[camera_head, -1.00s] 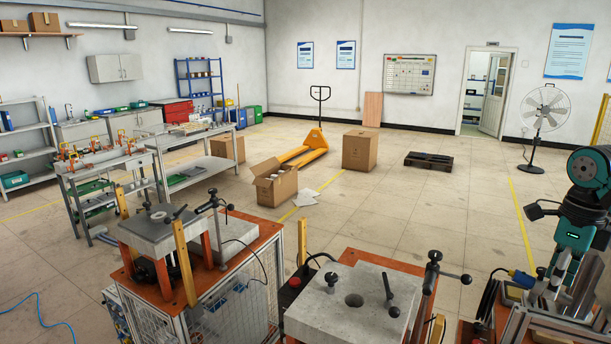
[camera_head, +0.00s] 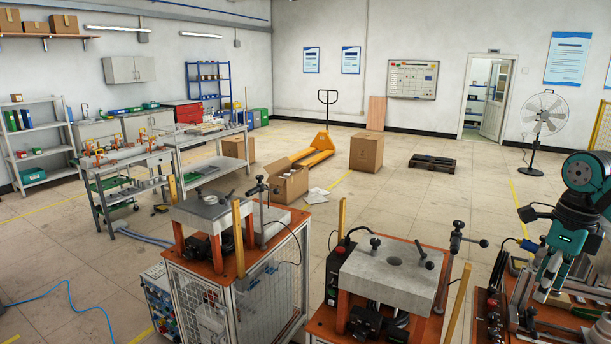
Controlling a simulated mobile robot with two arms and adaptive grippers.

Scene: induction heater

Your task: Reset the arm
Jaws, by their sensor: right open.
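My right arm comes in at the right edge. Its teal gripper (camera_head: 546,277) points down with its fingers apart, over the cluttered bench at the lower right. Nothing shows between the fingers. My left gripper is out of view. An induction heater station with a grey slab top (camera_head: 393,277) stands in the lower middle, left of the right gripper and apart from it. A second station with a grey top (camera_head: 207,208) stands further left on an orange-brown cabinet.
The bench (camera_head: 590,312) below the right gripper holds metal fixtures. A clamp post (camera_head: 452,250) rises beside the middle station. A carton (camera_head: 366,152), pallet (camera_head: 432,164), pallet truck (camera_head: 318,146) and fan (camera_head: 543,118) stand further back. The central floor is largely clear.

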